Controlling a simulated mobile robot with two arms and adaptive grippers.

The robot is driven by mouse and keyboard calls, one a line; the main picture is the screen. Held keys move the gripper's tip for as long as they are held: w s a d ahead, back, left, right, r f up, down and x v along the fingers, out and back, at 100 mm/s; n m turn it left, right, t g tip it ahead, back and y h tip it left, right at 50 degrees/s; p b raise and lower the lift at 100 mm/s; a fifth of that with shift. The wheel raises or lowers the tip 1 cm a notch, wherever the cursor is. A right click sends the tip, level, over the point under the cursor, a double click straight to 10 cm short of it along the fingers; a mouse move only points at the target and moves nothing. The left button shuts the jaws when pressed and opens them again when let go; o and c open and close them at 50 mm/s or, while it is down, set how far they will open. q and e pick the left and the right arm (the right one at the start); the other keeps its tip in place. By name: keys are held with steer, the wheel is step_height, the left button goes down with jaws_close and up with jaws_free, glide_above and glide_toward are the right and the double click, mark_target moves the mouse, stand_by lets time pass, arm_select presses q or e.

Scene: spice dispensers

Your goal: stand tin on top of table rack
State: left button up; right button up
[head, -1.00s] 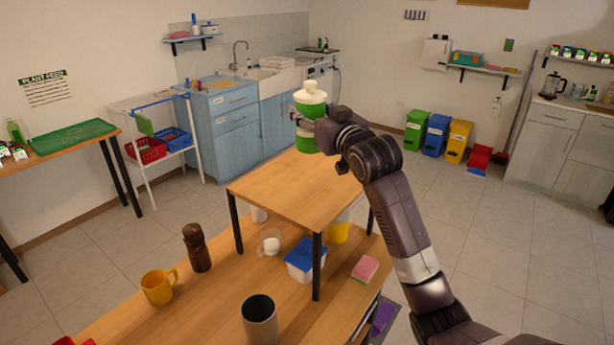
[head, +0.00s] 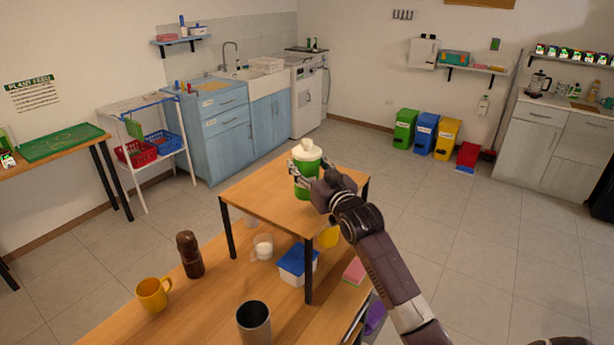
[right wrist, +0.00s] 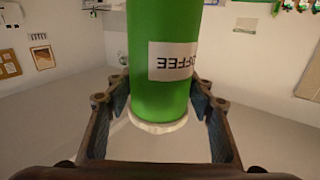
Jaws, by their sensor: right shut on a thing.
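The tin (head: 306,162) is green with a cream lid and is upright in the head view. My right gripper (head: 308,182) is shut on its side. In the right wrist view the tin (right wrist: 160,95) is between the two fingers, and its COFFEE label shows upside down. The table rack (head: 265,207) has a wooden top on black legs and stands on the wooden table (head: 205,305). The tin's base shows over the rack's top; I cannot tell whether it touches. My left gripper is not in view.
The rack's top is otherwise bare. Under it are a blue-lidded tub (head: 297,266), a glass cup (head: 263,247) and a yellow object (head: 328,236). A brown bottle (head: 189,255), a yellow mug (head: 153,293), a dark grey cup (head: 254,322) and a pink sponge (head: 354,271) stand around.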

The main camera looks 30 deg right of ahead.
step_height(320, 180, down, 4)
steer(key=shift+r+p, duration=0.2)
steer(key=shift+p, duration=0.2)
steer(key=shift+f, duration=0.3)
steer(key=shift+f, duration=0.1)
steer(key=o, duration=1.3)
steer(key=shift+s+a+f, duration=0.1)
steer(key=shift+s, duration=0.45)
steer(key=s+b, duration=0.1)
steer(key=s, duration=0.2)
steer(key=s+a+b, duration=0.1)
steer(key=s, duration=0.3)
steer(key=s+b, duration=0.1)
steer(key=s, duration=0.3)
steer(key=shift+a+r, duration=0.2)
steer(key=shift+a, duration=0.15)
